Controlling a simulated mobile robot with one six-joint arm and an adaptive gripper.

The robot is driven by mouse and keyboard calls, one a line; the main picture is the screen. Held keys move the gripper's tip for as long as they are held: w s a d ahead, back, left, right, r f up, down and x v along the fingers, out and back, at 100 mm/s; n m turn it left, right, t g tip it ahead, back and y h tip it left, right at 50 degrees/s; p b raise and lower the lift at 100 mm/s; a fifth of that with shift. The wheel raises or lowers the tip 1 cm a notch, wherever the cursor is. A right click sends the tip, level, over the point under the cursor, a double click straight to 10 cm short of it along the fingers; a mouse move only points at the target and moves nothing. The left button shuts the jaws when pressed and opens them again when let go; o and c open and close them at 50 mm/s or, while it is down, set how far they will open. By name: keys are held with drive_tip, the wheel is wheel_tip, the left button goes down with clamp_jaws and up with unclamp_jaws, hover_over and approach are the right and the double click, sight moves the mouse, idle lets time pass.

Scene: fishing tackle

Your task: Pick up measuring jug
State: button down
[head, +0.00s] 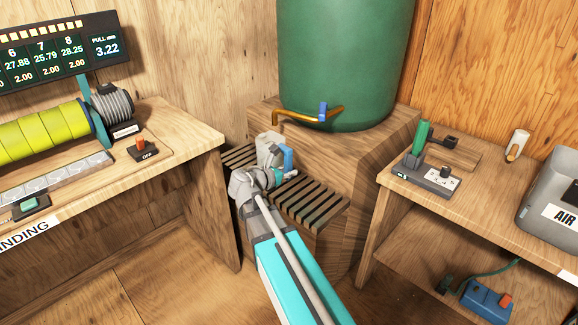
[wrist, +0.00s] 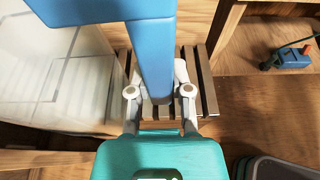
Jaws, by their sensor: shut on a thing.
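The measuring jug shows in the head view as a small pale body with a blue handle (head: 287,159), at the slatted wooden rack under the tap; my arm partly hides it. In the wrist view its clear, line-marked body (wrist: 62,70) fills the left side, and its blue handle (wrist: 153,55) runs down between my fingers. My gripper (wrist: 160,91) is shut on the handle, one finger on each side. In the head view my gripper (head: 272,172) is over the rack's left part. I cannot tell whether the jug touches the rack.
The slatted rack (head: 312,203) stands before a wooden block carrying a green barrel (head: 345,60) with a brass tap (head: 300,117). A bench with a yellow-green spool (head: 45,132) is at left. Another bench at right holds a green-handled device (head: 421,140) and a grey box (head: 552,200).

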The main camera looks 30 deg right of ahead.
drive_tip(key=shift+s+r, duration=0.15)
drive_tip(key=shift+r, duration=0.05)
idle(0.6)
drive_tip(key=shift+r+p, duration=0.9)
drive_tip(key=shift+p, duration=0.1)
wheel_tip(320, 180, up, 22)
drive_tip(key=p, duration=2.1)
drive_tip(key=shift+f+p, duration=0.25)
drive_tip(key=shift+p, duration=0.05)
drive_tip(key=shift+s+a, duration=0.1)
drive_tip(key=shift+s, duration=0.05)
